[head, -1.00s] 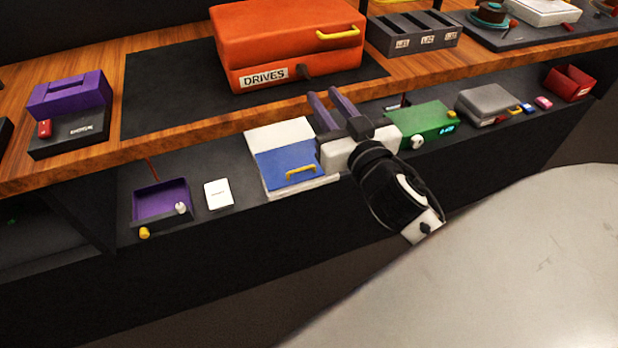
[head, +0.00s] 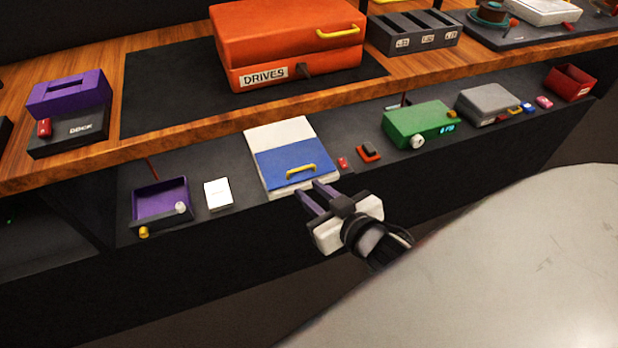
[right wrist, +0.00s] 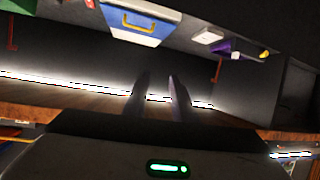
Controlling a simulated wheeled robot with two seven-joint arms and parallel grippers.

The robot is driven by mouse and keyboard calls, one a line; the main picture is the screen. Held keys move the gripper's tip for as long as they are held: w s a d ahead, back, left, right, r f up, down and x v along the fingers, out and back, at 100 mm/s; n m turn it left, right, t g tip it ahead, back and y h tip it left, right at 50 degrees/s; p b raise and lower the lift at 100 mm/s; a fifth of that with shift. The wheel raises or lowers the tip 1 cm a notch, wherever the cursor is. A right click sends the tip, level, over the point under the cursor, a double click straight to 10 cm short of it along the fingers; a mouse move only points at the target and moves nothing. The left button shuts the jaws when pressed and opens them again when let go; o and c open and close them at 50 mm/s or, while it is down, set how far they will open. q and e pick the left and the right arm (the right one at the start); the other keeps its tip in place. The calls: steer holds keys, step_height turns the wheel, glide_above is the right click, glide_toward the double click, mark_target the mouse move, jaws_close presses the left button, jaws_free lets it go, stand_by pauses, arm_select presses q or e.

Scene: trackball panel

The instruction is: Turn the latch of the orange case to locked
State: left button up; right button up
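The orange case (head: 285,40) sits shut on a dark mat on the wooden top shelf. My right gripper (head: 319,194) is below and in front of the case, in front of the lower shelf near the blue-and-white box. Its two fingers are apart with nothing between them; they also show in the right wrist view (right wrist: 160,88). It touches neither latch nor case. My left gripper is not in view.
The lower shelf holds a blue-and-white box (head: 289,160), a purple tray (head: 160,200), a green device (head: 420,122) and a grey box (head: 488,103). A purple dock (head: 70,95) stands left of the mat (head: 160,90). A pale rounded surface (head: 500,260) fills the lower right.

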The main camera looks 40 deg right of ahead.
steer(key=s+a+f+g, duration=0.1)
steer(key=s+a+f, duration=0.1)
steer(key=f, duration=0.2)
steer(key=s+a+f+n+g+y, duration=0.1)
steer(key=s+a+f, duration=0.1)
steer(key=f, duration=0.1)
steer(key=shift+s+f+y, duration=0.25)
steer(key=shift+f+y, duration=0.05)
steer(key=shift+f, duration=0.05)
steer(key=shift+a, duration=0.1)
